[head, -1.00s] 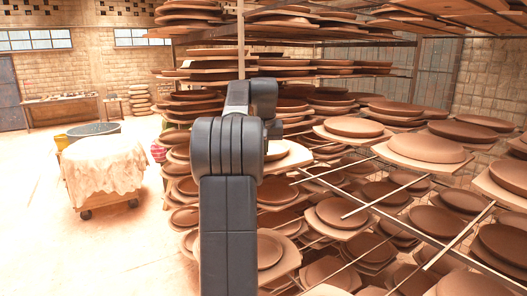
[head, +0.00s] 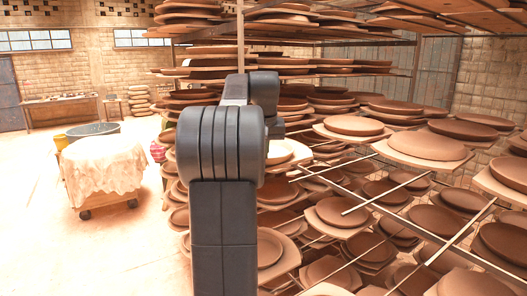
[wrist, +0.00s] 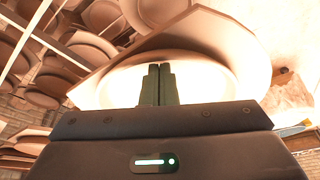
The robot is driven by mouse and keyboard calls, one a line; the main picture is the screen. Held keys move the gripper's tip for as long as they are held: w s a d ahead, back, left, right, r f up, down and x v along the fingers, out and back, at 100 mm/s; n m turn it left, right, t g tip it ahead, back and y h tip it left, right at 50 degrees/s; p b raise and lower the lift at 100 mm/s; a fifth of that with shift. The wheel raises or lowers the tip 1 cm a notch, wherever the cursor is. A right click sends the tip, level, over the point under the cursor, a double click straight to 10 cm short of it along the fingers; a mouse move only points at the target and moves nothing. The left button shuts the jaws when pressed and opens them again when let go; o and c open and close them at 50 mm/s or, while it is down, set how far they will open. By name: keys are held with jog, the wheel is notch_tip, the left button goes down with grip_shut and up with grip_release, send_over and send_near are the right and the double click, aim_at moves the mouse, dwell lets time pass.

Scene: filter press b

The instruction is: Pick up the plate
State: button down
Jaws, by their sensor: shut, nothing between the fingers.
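A pale round plate (wrist: 110,88) fills the middle of the wrist view, lying on a light board (wrist: 215,38). My gripper (wrist: 158,70) is shut and empty, its two dark fingers together in front of the plate. Whether the fingertips touch the plate I cannot tell. In the head view a pale plate (head: 283,152) shows just right of my arm, partly hidden by it. The gripper itself is hidden behind my arm in the head view.
Racks of brown clay plates (head: 426,145) on boards fill the right side, with thin metal bars (head: 385,193) between them. A cloth-covered cart (head: 103,170) stands on the left. The floor (head: 45,235) at front left is clear.

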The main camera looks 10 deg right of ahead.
jog(key=v, duration=1.2)
jog(key=c, duration=2)
grip_release()
jog(key=shift+s+r, duration=0.1)
jog(key=shift+r, duration=0.2)
jog(key=o, duration=0.4)
jog(key=shift+a, duration=0.1)
jog(key=shift+o, duration=0.4)
jog(key=a+f+n+g+h, duration=0.2)
jog(key=a+f+n+h, duration=0.1)
jog(key=f+n+h, duration=0.2)
notch_tip(320, 180, down, 2)
jog(key=shift+s+a+f+n+g+h+b, duration=0.15)
jog(key=shift+s+a+n+g+h+b, duration=0.25)
jog(key=shift+n, duration=0.6)
jog(key=a+f+n+t+h+b, duration=0.1)
jog(key=a+n+t+h, duration=0.1)
jog(key=a+n+h, duration=0.75)
jog(key=w+d+f, duration=0.1)
jog(key=d, duration=0.2)
jog(key=w+d+f+n+y+p, duration=0.1)
jog(key=d, duration=0.2)
jog(key=d+f+y, duration=0.1)
jog(key=d, duration=0.2)
jog(key=shift+w+d+f+y+p, duration=0.2)
jog(key=shift+w+d+y+p, duration=0.05)
jog(key=shift+w+p, duration=0.15)
jog(key=shift+f+p+x, duration=0.2)
jog(key=shift+p+x, duration=0.5)
jog(key=shift+x, duration=1.65)
